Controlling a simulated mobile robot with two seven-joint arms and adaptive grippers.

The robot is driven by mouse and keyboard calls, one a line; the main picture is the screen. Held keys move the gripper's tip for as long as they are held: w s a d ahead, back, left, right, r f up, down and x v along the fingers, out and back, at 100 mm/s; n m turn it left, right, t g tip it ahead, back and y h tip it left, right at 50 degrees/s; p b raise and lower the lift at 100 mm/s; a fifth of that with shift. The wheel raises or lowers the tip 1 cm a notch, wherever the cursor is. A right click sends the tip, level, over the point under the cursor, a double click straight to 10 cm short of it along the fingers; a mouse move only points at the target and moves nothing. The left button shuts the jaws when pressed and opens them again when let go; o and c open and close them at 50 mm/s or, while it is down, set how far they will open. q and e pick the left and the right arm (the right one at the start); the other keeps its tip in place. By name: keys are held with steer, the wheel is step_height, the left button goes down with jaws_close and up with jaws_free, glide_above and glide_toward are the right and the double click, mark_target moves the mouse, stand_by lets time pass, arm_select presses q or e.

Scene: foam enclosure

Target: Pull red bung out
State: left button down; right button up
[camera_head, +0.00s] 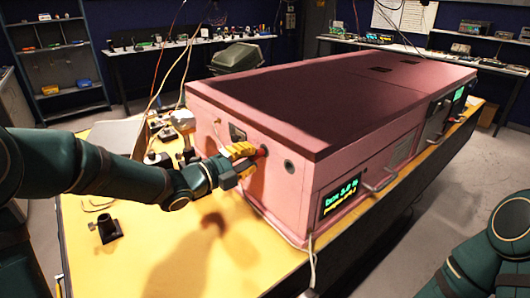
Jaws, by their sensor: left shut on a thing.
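The red bung (262,152) shows as a small red piece at the near left face of the large pink enclosure (275,190). My left gripper (246,157), with yellow fingers, is shut on the bung, close against that face. The fingers hide most of the bung, so I cannot tell how far it sits in its hole. A dark round port (289,167) lies to the right of it on the same face. My right arm shows at the lower right, but its gripper is out of view.
The enclosure stands on a yellow table (150,265). A small black stand (108,229) and several small devices are on the table's left part. A lit display (340,195) and handles are on the enclosure's front. The table's near left part is mostly clear.

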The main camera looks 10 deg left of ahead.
mark_target(250, 157)
arm_select(q)
steer(key=shift+b+v, duration=0.35)
steer(key=shift+v, duration=1.2)
